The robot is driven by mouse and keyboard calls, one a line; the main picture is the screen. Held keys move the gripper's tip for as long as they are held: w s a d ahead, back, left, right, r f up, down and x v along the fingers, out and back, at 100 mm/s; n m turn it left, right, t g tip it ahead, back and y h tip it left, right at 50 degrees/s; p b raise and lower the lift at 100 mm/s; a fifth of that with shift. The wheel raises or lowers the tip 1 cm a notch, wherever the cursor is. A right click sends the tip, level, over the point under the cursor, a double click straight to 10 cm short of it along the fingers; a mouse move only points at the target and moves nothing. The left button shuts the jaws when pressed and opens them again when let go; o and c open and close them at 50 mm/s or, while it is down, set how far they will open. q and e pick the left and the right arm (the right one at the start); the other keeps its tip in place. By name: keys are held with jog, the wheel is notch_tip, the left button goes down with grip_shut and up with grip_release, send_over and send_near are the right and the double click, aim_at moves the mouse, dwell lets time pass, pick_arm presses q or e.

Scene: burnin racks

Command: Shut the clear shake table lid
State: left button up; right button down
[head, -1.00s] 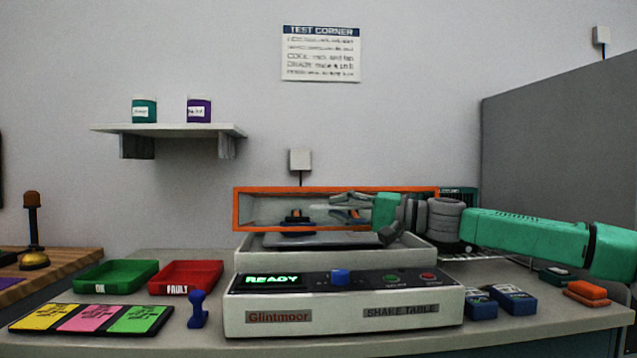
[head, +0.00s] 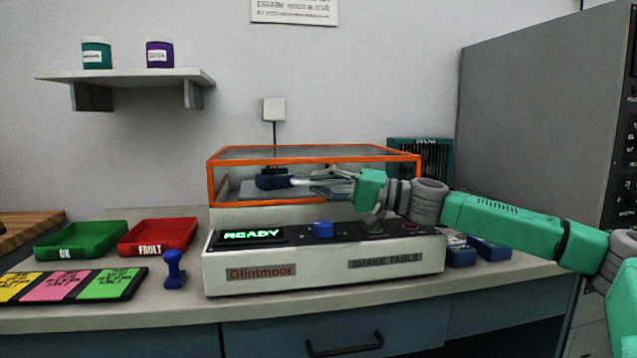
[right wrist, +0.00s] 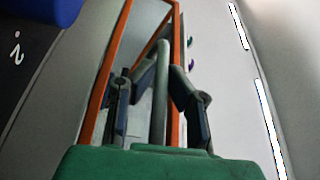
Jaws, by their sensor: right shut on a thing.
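The clear lid with an orange frame (head: 313,152) lies low and nearly level over the white shake table (head: 325,271), whose display reads READY. I cannot tell whether its front edge rests fully on the rim. A dark blue unit (head: 272,182) shows through the lid's clear front. My right gripper (head: 340,178) is at the lid's front, shut on the pale handle bar (head: 308,182). In the right wrist view the gripper (right wrist: 160,85) has the grey bar between its fingers, with the orange frame (right wrist: 178,60) behind. My left gripper is not in view.
Green (head: 80,240) and red (head: 158,237) trays, colored cards (head: 72,285) and a blue stamp-like piece (head: 174,270) are at left. Blue boxes (head: 492,249) stand right of the table, beneath my right arm. A grey partition (head: 530,120) rises at right.

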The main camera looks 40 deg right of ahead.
jog(key=c, duration=1.9)
grip_release()
jog(key=shift+a+f, duration=0.1)
jog(key=shift+f, duration=0.55)
jog(key=shift+d+r, duration=0.15)
jog(key=shift+d, duration=0.05)
jog(key=shift+v, duration=0.75)
jog(key=v, duration=0.9)
jog(key=shift+d, duration=0.1)
jog(key=shift+s+d, duration=0.25)
jog(key=shift+s, duration=0.35)
